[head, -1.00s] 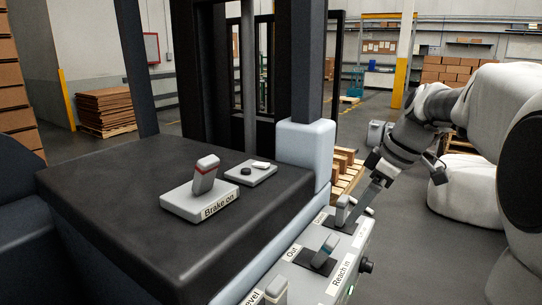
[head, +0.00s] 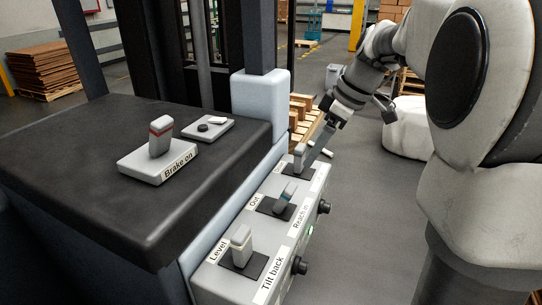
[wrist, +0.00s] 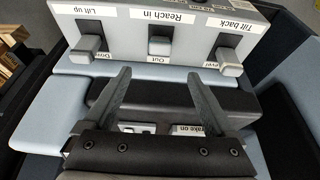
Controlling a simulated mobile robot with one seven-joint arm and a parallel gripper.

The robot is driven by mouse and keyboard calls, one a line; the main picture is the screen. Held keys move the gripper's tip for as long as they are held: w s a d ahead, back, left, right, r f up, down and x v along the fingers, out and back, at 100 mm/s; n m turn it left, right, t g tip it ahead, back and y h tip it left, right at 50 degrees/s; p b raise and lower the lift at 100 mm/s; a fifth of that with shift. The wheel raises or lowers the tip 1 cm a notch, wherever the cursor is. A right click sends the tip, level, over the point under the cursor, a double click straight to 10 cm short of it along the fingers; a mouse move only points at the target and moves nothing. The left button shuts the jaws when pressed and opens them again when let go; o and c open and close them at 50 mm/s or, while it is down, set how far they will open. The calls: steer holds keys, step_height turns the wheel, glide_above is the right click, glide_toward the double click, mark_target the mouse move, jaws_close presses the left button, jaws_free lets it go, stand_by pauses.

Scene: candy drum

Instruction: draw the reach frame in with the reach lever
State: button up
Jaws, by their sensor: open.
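The reach lever (head: 284,198), with a teal band, is the middle one on the grey lever panel (head: 218,284). It stands between the labels "Out" and "Reach in". In the wrist view the reach lever (wrist: 160,45) shows above the gap between my fingertips, apart from them. My gripper (head: 308,162) is open and empty. In the head view its fingers overlap the area beside the far lift lever (head: 298,157). In the wrist view my gripper (wrist: 158,78) has both fingers spread, pointing toward the panel. The reach frame itself cannot be made out clearly.
The tilt lever (head: 240,246) stands at the near end of the panel. A brake lever (head: 160,138) marked "Brake on" sits on the black console top (head: 70,175). Dark mast uprights rise behind.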

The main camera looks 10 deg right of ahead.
mark_target(291, 187)
steer(key=p+x, duration=0.1)
steer(key=x, duration=1.5)
steer(key=shift+p, duration=0.3)
jaws_close()
